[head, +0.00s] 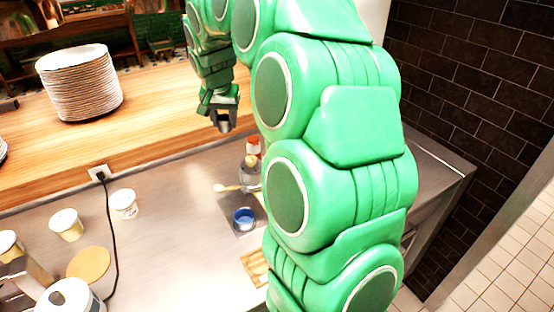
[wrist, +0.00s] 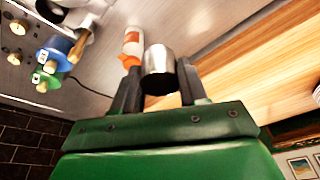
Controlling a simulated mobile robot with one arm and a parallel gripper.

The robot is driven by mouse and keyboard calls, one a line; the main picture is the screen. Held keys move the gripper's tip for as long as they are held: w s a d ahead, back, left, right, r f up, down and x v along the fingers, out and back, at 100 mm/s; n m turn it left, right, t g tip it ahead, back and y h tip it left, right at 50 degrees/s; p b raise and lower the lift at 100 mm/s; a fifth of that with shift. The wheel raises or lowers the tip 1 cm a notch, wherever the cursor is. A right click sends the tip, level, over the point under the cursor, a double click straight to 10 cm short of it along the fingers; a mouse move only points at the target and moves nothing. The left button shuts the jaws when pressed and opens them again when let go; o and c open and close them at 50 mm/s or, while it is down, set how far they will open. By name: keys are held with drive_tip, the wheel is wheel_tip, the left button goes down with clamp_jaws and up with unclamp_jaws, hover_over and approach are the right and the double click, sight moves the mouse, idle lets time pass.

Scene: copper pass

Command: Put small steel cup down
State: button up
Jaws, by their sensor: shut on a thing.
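The small steel cup (wrist: 158,72) is held between the two fingers of my gripper (wrist: 158,92) in the wrist view. My gripper is shut on it. In the head view my gripper (head: 222,122) hangs near the front edge of the wooden shelf, above the steel counter (head: 160,240). Only a small grey part of the cup (head: 224,127) shows there, below the fingers. I cannot tell how high the cup is above the surface.
A plate stack (head: 80,85) stands on the wooden shelf (head: 165,95). On the counter are a blue cup (head: 244,218), a bottle with a red cap (head: 253,147), a pale spoon (head: 228,188), white tubs (head: 124,203) and a black cord (head: 112,235). Counter between tubs and blue cup is clear.

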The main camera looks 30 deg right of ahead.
drive_tip(key=w+d+f+m, duration=0.1)
drive_tip(key=d, duration=0.8)
drive_tip(key=w+d+f+m, duration=0.1)
drive_tip(key=w+d, duration=0.1)
drive_tip(key=d, duration=0.8)
drive_tip(key=shift+h, duration=0.4)
drive_tip(key=f, duration=1.7)
drive_tip(key=shift+s+a+f, duration=0.1)
drive_tip(key=shift+a+f, duration=0.2)
drive_tip(key=shift+f, duration=0.05)
drive_tip(key=shift+f, duration=0.1)
drive_tip(key=o, duration=1.1)
